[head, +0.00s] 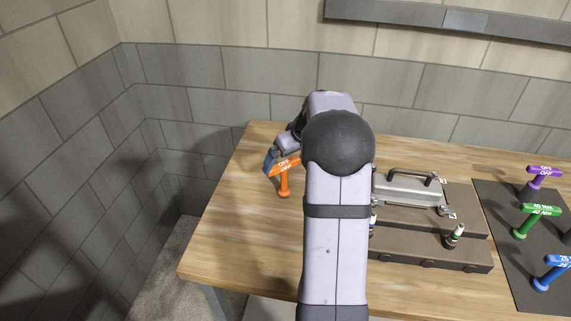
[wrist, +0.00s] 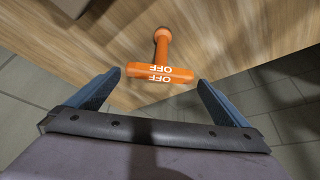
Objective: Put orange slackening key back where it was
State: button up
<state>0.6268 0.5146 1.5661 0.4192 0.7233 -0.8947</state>
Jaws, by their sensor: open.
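The orange slackening key (head: 284,176) stands upright on the left part of the wooden table, with its OFF-marked crossbar on top. In the wrist view the orange key (wrist: 160,73) is between and just beyond the fingertips. My gripper (head: 271,160) is at the key's left and rear side in the head view. In the wrist view my gripper (wrist: 158,80) is open, with a blue finger on each side of the crossbar and a visible gap at both ends. My arm hides part of the table's middle.
A brown engine block (head: 420,240) with a grey handled cover (head: 410,188) stands right of my arm. A dark mat (head: 510,240) holds purple (head: 543,178), green (head: 538,212) and blue (head: 556,266) keys. The table (head: 225,235) is clear around the orange key.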

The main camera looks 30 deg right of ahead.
jog(key=b+v, duration=0.2)
jog(key=v, duration=0.7)
jog(key=s+a+f+g, duration=0.2)
jog(key=s+a+f, duration=0.25)
jog(key=a, duration=0.45)
jog(key=s+a+f+g, duration=0.1)
jog(key=s+a+f, duration=0.35)
jog(key=a, duration=0.45)
jog(key=s+a+f+g, duration=0.1)
jog(key=s+a+f, duration=0.2)
jog(key=s, duration=0.3)
jog(key=s+a+f+g, duration=0.1)
jog(key=s+a+f, duration=0.3)
jog(key=s, duration=0.3)
jog(key=shift+s+a, duration=0.15)
jog(key=shift+a, duration=0.7)
